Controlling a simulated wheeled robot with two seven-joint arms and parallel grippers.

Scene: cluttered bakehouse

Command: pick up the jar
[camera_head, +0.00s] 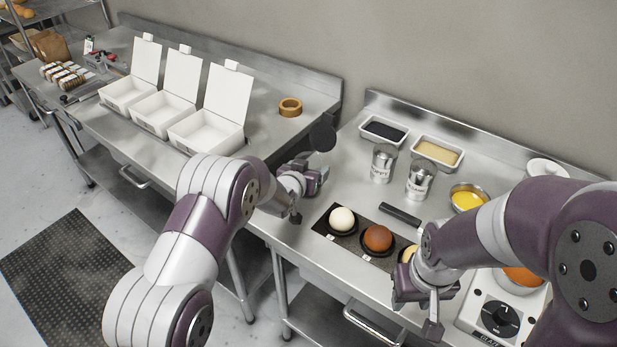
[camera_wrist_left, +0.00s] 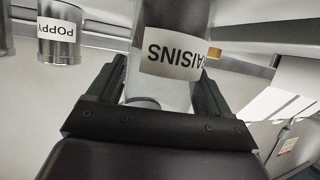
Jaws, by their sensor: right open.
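A silver jar with a white RAISINS label (camera_wrist_left: 172,48) fills the gap between the fingers of my left gripper (camera_wrist_left: 163,82) in the left wrist view. Both fingers lie close against its sides, and the wrist picture is upside down. In the head view my left gripper (camera_head: 312,176) is at the table's left part, with a dark round shape (camera_head: 322,134) just above it that looks like the jar's top. The jar's body is mostly hidden there. My right gripper (camera_head: 425,300) is open near the front edge, beside the scale.
Two more silver jars (camera_head: 382,163) (camera_head: 420,180) stand on the table; a POPPY jar (camera_wrist_left: 60,35) shows in the wrist view. Balls of dough (camera_head: 377,238) lie in front. Open white boxes (camera_head: 215,131) and a tape roll (camera_head: 290,103) are left.

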